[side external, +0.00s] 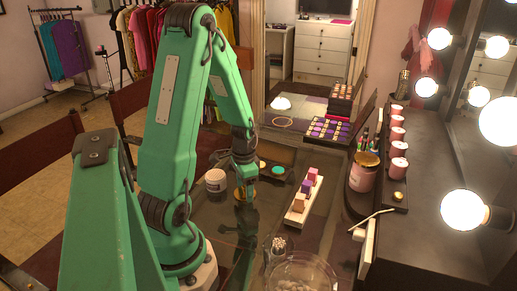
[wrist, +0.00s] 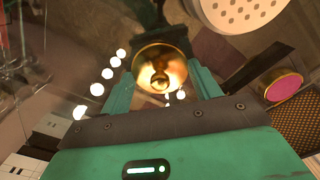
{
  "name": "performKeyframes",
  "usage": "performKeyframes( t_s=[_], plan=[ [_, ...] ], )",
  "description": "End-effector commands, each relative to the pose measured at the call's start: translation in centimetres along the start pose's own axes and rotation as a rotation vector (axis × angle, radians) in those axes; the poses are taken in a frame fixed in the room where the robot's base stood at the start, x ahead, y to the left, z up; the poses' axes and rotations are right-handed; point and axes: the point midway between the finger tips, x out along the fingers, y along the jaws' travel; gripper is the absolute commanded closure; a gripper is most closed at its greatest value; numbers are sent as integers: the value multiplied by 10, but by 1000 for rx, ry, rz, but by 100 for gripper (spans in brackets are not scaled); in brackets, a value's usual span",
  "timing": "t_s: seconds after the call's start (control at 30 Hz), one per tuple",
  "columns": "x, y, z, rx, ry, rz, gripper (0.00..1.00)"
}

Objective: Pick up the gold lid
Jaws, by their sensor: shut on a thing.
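The gold lid (wrist: 172,57) is round and shiny, and sits between the two green fingers of my gripper (wrist: 162,84) in the wrist view. My gripper is shut on it, one finger on each side. In the side external view the lid (side external: 244,194) shows as a small gold shape right under the tip of my gripper (side external: 243,180), low over the glass table. Whether it touches the glass is hard to tell.
A white jar (side external: 215,181) stands just left of my gripper. A white tray with small blocks (side external: 297,212) lies to the right. A clear bowl (side external: 298,277) is in front.

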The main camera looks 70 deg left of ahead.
Motion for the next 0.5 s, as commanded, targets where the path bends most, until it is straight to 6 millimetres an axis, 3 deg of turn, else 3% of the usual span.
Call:
performKeyframes(
  t_s=[0.5],
  plan=[
    [-7,0,-1,0,2,-2,59]
  ],
)
